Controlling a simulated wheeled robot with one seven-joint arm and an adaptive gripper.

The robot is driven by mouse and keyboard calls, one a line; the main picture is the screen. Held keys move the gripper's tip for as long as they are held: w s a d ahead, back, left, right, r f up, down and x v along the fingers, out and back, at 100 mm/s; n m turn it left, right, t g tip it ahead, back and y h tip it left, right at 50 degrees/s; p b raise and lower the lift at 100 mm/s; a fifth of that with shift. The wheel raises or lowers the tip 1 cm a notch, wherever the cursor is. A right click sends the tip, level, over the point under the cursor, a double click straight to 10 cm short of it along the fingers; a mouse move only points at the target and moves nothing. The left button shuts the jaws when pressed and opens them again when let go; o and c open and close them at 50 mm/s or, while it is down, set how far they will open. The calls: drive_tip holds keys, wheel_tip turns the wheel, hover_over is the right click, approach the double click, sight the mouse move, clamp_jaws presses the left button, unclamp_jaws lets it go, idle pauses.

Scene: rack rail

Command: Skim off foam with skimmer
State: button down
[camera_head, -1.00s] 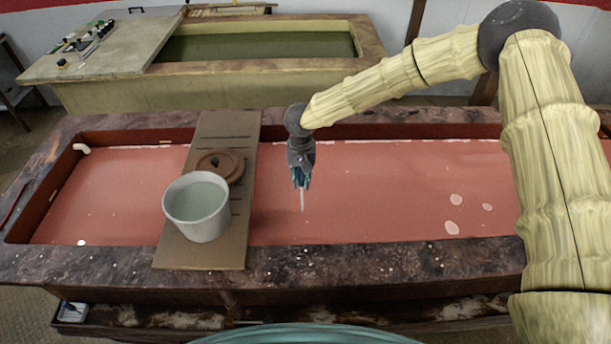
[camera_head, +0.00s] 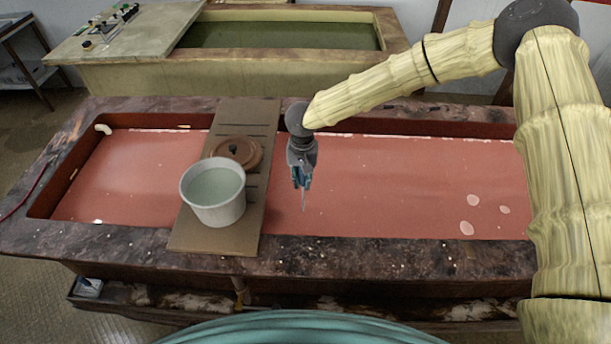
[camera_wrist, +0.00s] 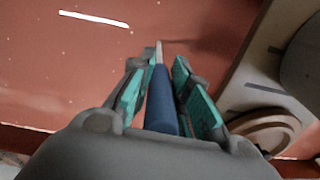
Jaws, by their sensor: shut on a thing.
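My gripper (camera_head: 302,180) hangs over the red liquid (camera_head: 390,185) in the long vat, just right of the plank. It is shut on the skimmer, whose blue handle (camera_wrist: 161,100) shows between the teal fingers in the wrist view. A thin pale shaft (camera_head: 303,200) points down from the gripper in the head view. The skimmer's head cannot be made out. Pale foam patches (camera_head: 466,228) float at the right of the vat, well apart from my gripper. A white bucket (camera_head: 213,197) holding greenish-grey liquid stands on the plank.
The brown plank (camera_head: 228,240) lies across the vat. A round brown lid (camera_head: 250,152) lies on it behind the bucket. The vat's dark stone rim (camera_head: 400,257) runs all around. A second vat (camera_head: 280,35) with green liquid stands behind. The liquid between gripper and foam is clear of obstacles.

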drive_tip(key=shift+r, duration=0.1)
drive_tip(key=shift+r, duration=7.1)
